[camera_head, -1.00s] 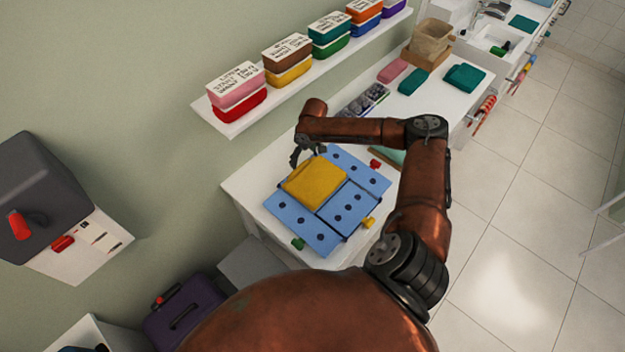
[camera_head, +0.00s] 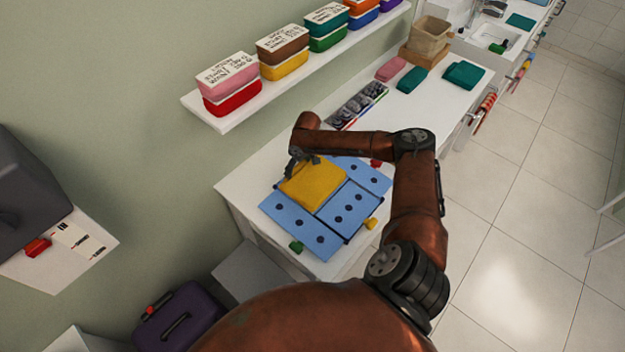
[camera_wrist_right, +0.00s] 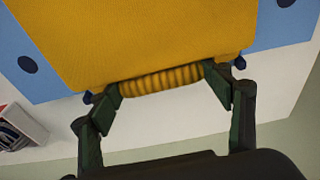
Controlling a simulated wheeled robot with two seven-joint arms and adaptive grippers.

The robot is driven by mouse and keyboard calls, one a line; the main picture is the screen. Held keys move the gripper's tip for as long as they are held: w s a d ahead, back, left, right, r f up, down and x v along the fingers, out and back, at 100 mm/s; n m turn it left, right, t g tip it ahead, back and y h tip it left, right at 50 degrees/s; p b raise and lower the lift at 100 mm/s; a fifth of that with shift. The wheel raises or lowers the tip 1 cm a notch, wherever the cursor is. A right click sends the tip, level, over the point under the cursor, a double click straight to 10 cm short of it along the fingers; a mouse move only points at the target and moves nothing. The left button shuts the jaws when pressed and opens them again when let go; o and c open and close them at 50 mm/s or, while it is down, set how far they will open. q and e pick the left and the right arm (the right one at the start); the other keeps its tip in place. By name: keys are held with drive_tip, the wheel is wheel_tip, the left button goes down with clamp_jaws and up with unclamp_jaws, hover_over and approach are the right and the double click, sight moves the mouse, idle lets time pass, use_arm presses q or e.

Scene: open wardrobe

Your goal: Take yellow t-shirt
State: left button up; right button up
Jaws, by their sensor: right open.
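The folded yellow t-shirt (camera_head: 312,184) lies on a blue folding board (camera_head: 300,228) on the white counter. My right gripper (camera_head: 298,160) is at the shirt's far left edge, next to the wall. In the right wrist view the yellow t-shirt (camera_wrist_right: 150,35) fills the top, and its ribbed rolled edge (camera_wrist_right: 160,80) sits between the two open fingers of the right gripper (camera_wrist_right: 165,88). The fingertips are close beside that edge; I cannot tell whether they touch it. My left gripper is not in view.
A shelf (camera_head: 290,68) with several coloured boxes runs along the wall above the counter. A divided tray (camera_head: 358,106), folded pink (camera_head: 391,68) and teal cloths (camera_head: 464,75) and a basket (camera_head: 431,35) stand farther back. A purple suitcase (camera_head: 180,318) is below left.

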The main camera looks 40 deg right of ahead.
drive_tip(key=shift+f, duration=0.55)
idle(0.4)
drive_tip(key=shift+c, duration=0.4)
drive_tip(key=shift+s+f, duration=0.1)
drive_tip(key=shift+s, duration=0.05)
drive_tip(key=c, duration=0.9)
drive_tip(key=shift+a, duration=0.1)
drive_tip(key=shift+c, duration=0.4)
